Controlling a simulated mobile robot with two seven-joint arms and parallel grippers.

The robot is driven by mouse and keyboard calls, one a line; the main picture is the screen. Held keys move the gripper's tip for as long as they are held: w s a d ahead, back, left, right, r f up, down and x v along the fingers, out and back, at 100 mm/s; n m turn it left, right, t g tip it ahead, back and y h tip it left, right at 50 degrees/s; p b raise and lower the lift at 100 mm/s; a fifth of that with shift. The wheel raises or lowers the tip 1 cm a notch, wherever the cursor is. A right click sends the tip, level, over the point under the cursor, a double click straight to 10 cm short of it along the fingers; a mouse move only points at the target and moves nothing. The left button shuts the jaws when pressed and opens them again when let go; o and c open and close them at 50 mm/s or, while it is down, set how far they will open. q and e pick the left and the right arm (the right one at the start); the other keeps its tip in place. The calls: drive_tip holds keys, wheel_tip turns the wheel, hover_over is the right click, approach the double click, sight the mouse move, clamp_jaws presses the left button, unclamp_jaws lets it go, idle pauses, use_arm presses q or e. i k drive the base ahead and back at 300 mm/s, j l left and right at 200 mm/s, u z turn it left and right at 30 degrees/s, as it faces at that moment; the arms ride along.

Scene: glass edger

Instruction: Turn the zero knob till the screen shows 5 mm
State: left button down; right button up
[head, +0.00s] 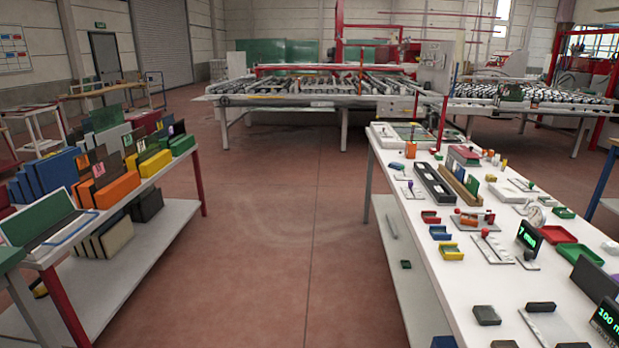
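A small black screen (528,236) with green characters stands on the white table at the right; its reading looks like 7 and a unit that I cannot read surely. A device with a pale round part (536,216) stands just behind the first screen. Small red knobs, one of them here (484,232), sit on plates near the screen. I cannot tell which part is the zero knob. Neither of my grippers is in view.
The white table (440,268) is crowded with small trays, blocks and fixtures. A shelf rack (165,228) with coloured bins stands at the left. Red floor (290,240) between is clear. A roller machine (330,90) stands behind.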

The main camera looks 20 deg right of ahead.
sight(528, 254)
drive_tip(key=i+l+z, duration=0.1)
drive_tip(key=z, duration=0.35)
drive_tip(key=i+z, duration=0.2)
drive_tip(key=z, duration=0.2)
drive_tip(key=i+z, duration=0.15)
drive_tip(key=z, duration=0.3)
drive_tip(key=i+z, duration=0.15)
drive_tip(key=z, duration=0.25)
drive_tip(key=i+j+z, duration=0.2)
drive_tip(key=i+z, duration=0.15)
drive_tip(key=z, duration=0.15)
